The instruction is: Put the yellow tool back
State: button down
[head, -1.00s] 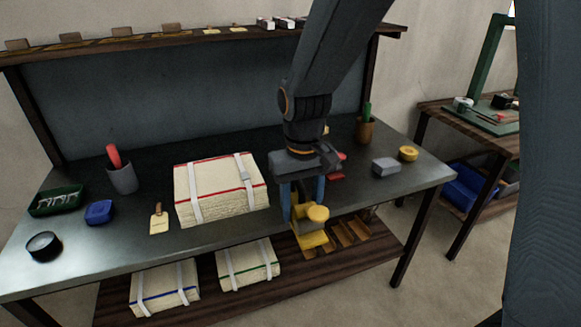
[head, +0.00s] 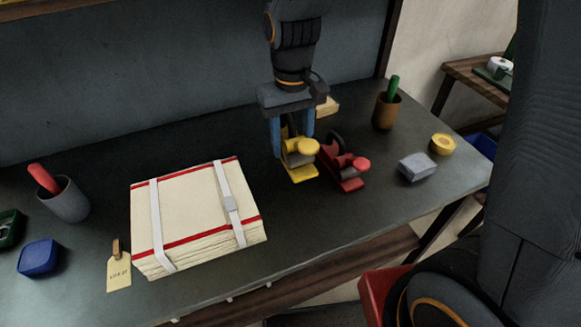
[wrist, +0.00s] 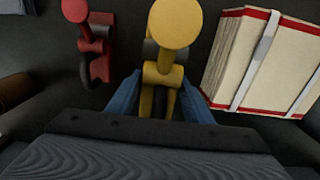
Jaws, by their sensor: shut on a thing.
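The yellow tool (head: 301,147) has a flat yellow base, a round yellow knob and a grey part beneath the knob. My gripper (head: 292,138) points down with its blue fingers shut on the tool's rear part. The tool is upright, at or just above the dark table top (head: 380,220); I cannot tell whether its base touches. In the wrist view the yellow tool (wrist: 176,25) sits between the blue fingers (wrist: 160,100), its knob facing away from my palm. A similar red tool (head: 344,165) stands just right of it, apart from it; it also shows in the wrist view (wrist: 97,45).
A strapped cloth stack (head: 195,215) with red stripes lies to the left, with a tag (head: 119,272) beside it. A brown cup (head: 386,112), a grey block (head: 417,167) and a yellow roll (head: 443,144) stand at right. A grey cup (head: 64,199) and blue dish (head: 39,257) are at left.

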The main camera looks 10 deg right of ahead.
jog(key=shift+f+p, duration=0.6)
jog(key=shift+f, duration=4.3)
jog(key=shift+f, duration=0.1)
jog(key=c, duration=0.9)
grip_release()
notch_tip(320, 180, up, 12)
jog(key=shift+r+b, duration=0.15)
jog(key=shift+b, duration=0.65)
